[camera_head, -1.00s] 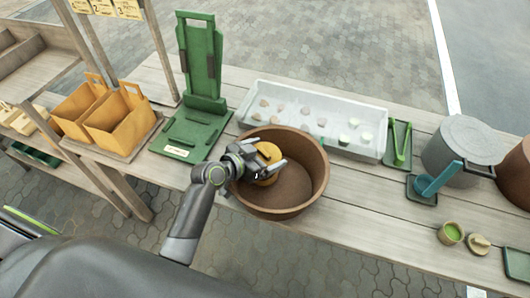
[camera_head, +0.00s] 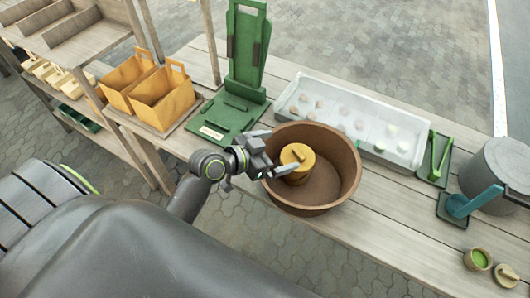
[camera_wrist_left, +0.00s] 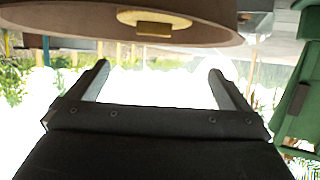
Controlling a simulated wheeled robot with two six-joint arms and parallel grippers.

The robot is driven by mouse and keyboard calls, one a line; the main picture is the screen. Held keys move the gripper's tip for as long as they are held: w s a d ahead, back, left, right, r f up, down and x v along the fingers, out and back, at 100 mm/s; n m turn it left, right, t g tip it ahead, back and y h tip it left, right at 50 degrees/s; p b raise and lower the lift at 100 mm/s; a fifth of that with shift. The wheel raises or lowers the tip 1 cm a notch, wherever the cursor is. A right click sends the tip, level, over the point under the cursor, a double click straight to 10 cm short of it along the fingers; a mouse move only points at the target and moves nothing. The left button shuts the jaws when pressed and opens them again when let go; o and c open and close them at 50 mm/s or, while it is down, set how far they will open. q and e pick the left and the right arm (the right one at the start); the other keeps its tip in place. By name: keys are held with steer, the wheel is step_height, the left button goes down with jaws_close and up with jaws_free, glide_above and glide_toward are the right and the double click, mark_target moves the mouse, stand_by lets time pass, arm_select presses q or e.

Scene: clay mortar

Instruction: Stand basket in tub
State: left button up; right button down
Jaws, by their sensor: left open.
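The brown round tub (camera_head: 342,190) stands on the plank table. A yellow round basket with a flat lid and small handle (camera_head: 297,165) stands upright inside it, toward the left wall. My left gripper (camera_head: 281,150) is open and empty at the tub's left rim, its fingers pointing toward the basket. In the left wrist view, the two fingers (camera_wrist_left: 160,80) are spread with nothing between them. The tub's rim (camera_wrist_left: 60,22) and the basket's lid (camera_wrist_left: 153,20) show at that view's top edge. The basket's lower side is partly hidden by a finger. My right gripper is out of view.
A green stand (camera_head: 240,80) is behind left of the tub. A white tray (camera_head: 345,120) with small pieces lies behind it. A grey pot (camera_head: 495,170) and a small green-filled cup (camera_head: 477,259) are at right. Orange handled boxes (camera_head: 160,98) stand at left.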

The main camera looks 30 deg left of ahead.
arm_select(q)
steer(key=shift+v, duration=1.9)
